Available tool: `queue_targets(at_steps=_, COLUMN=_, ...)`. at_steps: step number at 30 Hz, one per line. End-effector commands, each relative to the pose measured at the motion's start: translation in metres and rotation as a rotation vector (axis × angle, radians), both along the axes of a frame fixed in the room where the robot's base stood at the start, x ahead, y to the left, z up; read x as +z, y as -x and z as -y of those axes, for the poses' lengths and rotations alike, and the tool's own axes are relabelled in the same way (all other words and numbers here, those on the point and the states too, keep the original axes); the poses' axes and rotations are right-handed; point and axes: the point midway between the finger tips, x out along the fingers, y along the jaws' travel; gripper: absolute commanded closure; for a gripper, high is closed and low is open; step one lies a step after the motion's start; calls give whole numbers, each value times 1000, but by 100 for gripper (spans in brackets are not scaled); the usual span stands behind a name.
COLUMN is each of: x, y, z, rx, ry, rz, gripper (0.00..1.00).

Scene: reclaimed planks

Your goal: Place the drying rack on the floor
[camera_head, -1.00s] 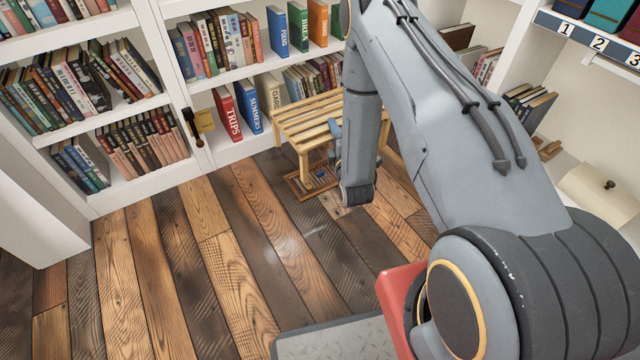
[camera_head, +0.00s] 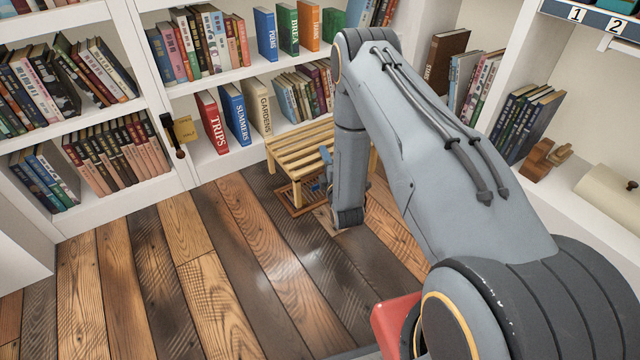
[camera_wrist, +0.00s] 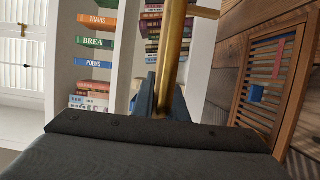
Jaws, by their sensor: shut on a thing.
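The drying rack (camera_head: 298,148) is a pale wooden slatted stand with short legs, right of centre in the head view, in front of the bookcase. My gripper (camera_head: 327,165) is at its near side, partly hidden behind my arm. In the wrist view my gripper (camera_wrist: 164,95) is shut on a golden bar of the rack (camera_wrist: 174,50), which runs away from the camera. The rack's top looks level. The floor (camera_head: 215,270) is of brown planks. I cannot tell whether the legs touch it.
A dark wooden slatted frame (camera_wrist: 252,90) with red and blue pieces in it lies on the floor below the rack. A white bookcase (camera_head: 120,205) stands close behind. A low shelf (camera_head: 560,195) is at the right. The planks at front left are clear.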

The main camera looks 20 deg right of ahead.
Motion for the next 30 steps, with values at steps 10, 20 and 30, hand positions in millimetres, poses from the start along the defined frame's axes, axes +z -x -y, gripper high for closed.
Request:
queue_targets(at_steps=10, x=-38, y=-1, z=0, rx=0, ry=0, rz=4, gripper=100)
queue_targets(at_steps=20, x=-80, y=-1, z=0, rx=0, ry=0, rz=4, gripper=100)
queue_targets(at_steps=30, x=-82, y=-1, z=0, rx=0, ry=0, rz=5, gripper=100)
